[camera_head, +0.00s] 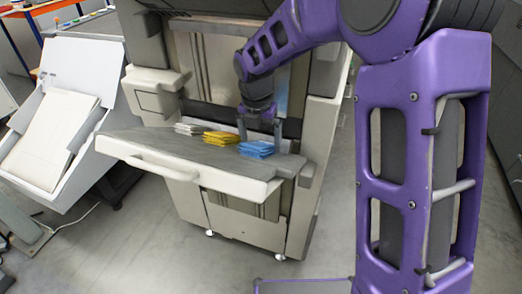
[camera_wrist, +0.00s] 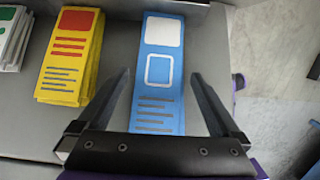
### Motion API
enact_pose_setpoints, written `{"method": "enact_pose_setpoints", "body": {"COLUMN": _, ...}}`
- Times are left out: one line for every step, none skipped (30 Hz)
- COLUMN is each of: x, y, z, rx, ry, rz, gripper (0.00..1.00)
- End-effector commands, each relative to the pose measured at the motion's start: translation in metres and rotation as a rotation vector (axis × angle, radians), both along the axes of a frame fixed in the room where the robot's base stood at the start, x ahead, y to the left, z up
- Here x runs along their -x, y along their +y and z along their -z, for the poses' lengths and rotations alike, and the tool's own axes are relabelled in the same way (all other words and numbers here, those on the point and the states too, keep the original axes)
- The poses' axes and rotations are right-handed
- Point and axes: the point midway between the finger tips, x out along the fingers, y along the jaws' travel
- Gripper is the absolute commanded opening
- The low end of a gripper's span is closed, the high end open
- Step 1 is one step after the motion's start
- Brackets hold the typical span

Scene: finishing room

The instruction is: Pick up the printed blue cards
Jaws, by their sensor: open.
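The printed blue cards (camera_head: 256,149) lie as a stack on the right part of the grey machine shelf (camera_head: 150,146). My gripper (camera_head: 261,130) is above the blue stack. In the wrist view my gripper (camera_wrist: 162,75) is open, with one finger on each side of the blue cards and nothing held. I cannot tell how far above the shelf the fingertips are. The near end of the stack is partly hidden by the gripper's body.
A stack of yellow cards (camera_head: 221,138) lies just left of the blue stack, close to the left finger. White and green cards (camera_head: 190,128) lie farther left. The shelf has a pale front edge with a handle (camera_head: 150,165). The machine's side panel (camera_head: 323,110) rises on the right.

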Motion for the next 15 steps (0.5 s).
{"method": "enact_pose_setpoints", "body": {"x": -0.0006, "y": -0.0003, "z": 0.0047, "rx": 0.0, "ry": 0.0, "rz": 0.0, "gripper": 1.0}}
{"method": "enact_pose_setpoints", "body": {"x": -0.0009, "y": -0.0005, "z": 0.0054, "rx": 0.0, "ry": -0.001, "rz": 0.001, "gripper": 1.0}}
{"method": "enact_pose_setpoints", "body": {"x": -0.0011, "y": -0.0007, "z": 0.0055, "rx": 0.0, "ry": -0.001, "rz": 0.001, "gripper": 1.0}}
{"method": "enact_pose_setpoints", "body": {"x": -0.0011, "y": -0.0007, "z": 0.0052, "rx": 0.0, "ry": -0.001, "rz": 0.001, "gripper": 1.0}}
{"method": "enact_pose_setpoints", "body": {"x": -0.001, "y": -0.0008, "z": 0.0049, "rx": 0.0, "ry": -0.001, "rz": 0.001, "gripper": 1.0}}
{"method": "enact_pose_setpoints", "body": {"x": -0.001, "y": -0.0008, "z": 0.0048, "rx": 0.0, "ry": -0.001, "rz": 0.001, "gripper": 1.0}}
{"method": "enact_pose_setpoints", "body": {"x": -0.001, "y": -0.0008, "z": 0.0049, "rx": 0.0, "ry": -0.001, "rz": 0.001, "gripper": 1.0}}
{"method": "enact_pose_setpoints", "body": {"x": -0.001, "y": -0.0007, "z": 0.0048, "rx": 0.0, "ry": -0.001, "rz": 0.001, "gripper": 0.96}}
{"method": "enact_pose_setpoints", "body": {"x": -0.001, "y": -0.0007, "z": 0.0048, "rx": 0.0, "ry": -0.001, "rz": 0.001, "gripper": 0.89}}
{"method": "enact_pose_setpoints", "body": {"x": -0.001, "y": -0.0007, "z": 0.0048, "rx": 0.0, "ry": -0.001, "rz": 0.001, "gripper": 0.84}}
{"method": "enact_pose_setpoints", "body": {"x": -0.001, "y": -0.0007, "z": 0.0048, "rx": 0.0, "ry": -0.001, "rz": 0.001, "gripper": 0.78}}
{"method": "enact_pose_setpoints", "body": {"x": -0.0009, "y": -0.0007, "z": 0.0047, "rx": 0.0, "ry": -0.001, "rz": 0.001, "gripper": 0.71}}
{"method": "enact_pose_setpoints", "body": {"x": -0.0009, "y": -0.0007, "z": 0.0047, "rx": 0.0, "ry": -0.001, "rz": 0.001, "gripper": 0.66}}
{"method": "enact_pose_setpoints", "body": {"x": -0.0009, "y": -0.0007, "z": 0.0047, "rx": 0.0, "ry": -0.001, "rz": 0.001, "gripper": 0.6}}
{"method": "enact_pose_setpoints", "body": {"x": -0.0009, "y": -0.0007, "z": 0.0047, "rx": 0.0, "ry": -0.001, "rz": 0.001, "gripper": 0.53}}
